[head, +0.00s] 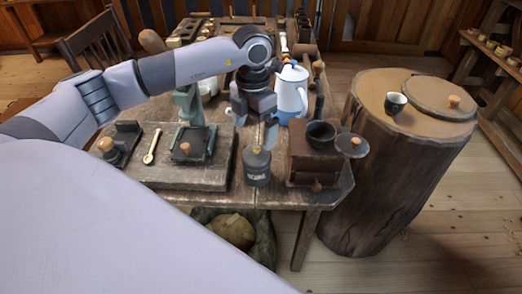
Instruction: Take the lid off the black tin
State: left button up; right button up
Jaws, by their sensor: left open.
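The black tin (257,173) stands upright near the front edge of the wooden table, with a pale label on its front. Its dark lid (249,157) sits on top and has a small wooden knob (256,149). My left gripper (255,127) is open and empty, pointing down just above and slightly behind the tin, with its fingers apart. It does not appear to touch the lid or knob. My right gripper is out of view.
Right of the tin stands a wooden grinder (306,170) with a dark bowl and a black disc. Behind are a white-and-blue pot (292,95) and tools. A stump (395,185) carries a cup (395,103).

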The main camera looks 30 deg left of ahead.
aim_at(256, 149)
pick_arm(q)
jog(key=f, duration=0.4)
jog(key=f+p, duration=0.1)
jog(key=f, duration=0.1)
jog(key=shift+w+d+f, duration=0.15)
jog(key=shift+d+f, duration=0.05)
jog(key=shift+d, duration=0.05)
jog(key=c, duration=1.4)
jog(key=shift+c, duration=0.4)
